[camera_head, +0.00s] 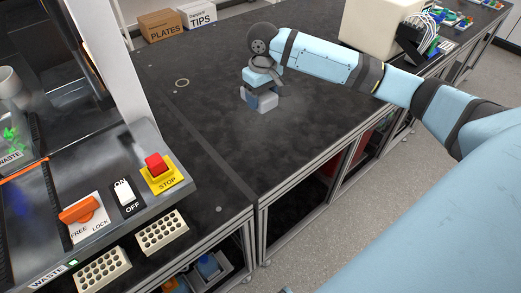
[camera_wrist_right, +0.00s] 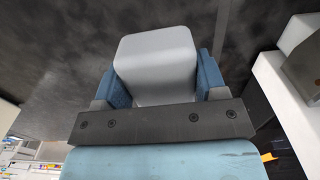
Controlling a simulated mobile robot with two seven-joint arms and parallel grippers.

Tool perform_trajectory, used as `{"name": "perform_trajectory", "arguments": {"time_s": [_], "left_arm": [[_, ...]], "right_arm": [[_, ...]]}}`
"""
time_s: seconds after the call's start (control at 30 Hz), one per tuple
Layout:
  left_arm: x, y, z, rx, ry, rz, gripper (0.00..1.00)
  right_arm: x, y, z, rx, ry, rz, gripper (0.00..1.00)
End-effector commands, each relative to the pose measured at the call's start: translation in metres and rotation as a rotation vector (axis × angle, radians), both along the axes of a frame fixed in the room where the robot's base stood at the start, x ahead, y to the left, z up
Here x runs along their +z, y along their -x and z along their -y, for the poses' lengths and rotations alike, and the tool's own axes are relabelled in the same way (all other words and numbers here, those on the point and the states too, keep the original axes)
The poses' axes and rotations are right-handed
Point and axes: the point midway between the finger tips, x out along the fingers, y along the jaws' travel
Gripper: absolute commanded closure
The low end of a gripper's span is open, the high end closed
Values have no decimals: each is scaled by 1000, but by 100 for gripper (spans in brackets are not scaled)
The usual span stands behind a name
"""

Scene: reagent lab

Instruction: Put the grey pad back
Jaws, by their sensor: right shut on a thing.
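The grey pad (camera_wrist_right: 155,58) is a pale grey block with rounded corners. In the right wrist view it sits between the two blue fingers of my right gripper (camera_wrist_right: 160,80), which is shut on it. In the head view the right gripper (camera_head: 261,96) is over the dark bench top, and the grey pad (camera_head: 264,103) shows at its fingertips, low over the bench. I cannot tell whether the pad touches the bench. My left gripper is not in view.
Boxes marked PLATES (camera_head: 161,26) and TIPS (camera_head: 198,14) stand at the back of the dark bench (camera_head: 205,120). A small ring (camera_head: 182,83) lies left of the gripper. A STOP button (camera_head: 157,168) and switches are at front left. A cream device (camera_head: 378,25) stands back right.

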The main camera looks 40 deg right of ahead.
Motion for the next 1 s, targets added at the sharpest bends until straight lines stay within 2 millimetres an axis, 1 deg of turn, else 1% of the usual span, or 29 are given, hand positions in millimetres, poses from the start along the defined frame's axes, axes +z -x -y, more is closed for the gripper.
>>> {"name": "perform_trajectory", "arguments": {"time_s": [0.17, 0.23, 0.4, 0.5, 0.6, 0.87, 1.0], "left_arm": [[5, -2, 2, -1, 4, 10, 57], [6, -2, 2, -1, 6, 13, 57], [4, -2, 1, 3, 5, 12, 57], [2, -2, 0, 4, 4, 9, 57], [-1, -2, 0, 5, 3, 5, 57], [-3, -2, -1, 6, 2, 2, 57], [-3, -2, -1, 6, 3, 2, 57]], "right_arm": [[-40, 1, 1, -1, 1, -6, 57], [-60, 1, 1, 0, 0, -6, 57], [-105, 1, 1, 0, 1, -6, 57], [-127, 1, 1, 0, 0, -4, 57], [-143, 1, 0, 0, 0, -3, 57], [-163, 1, 1, 0, 1, -3, 57], [-185, 1, 0, 0, 1, -4, 57]]}}
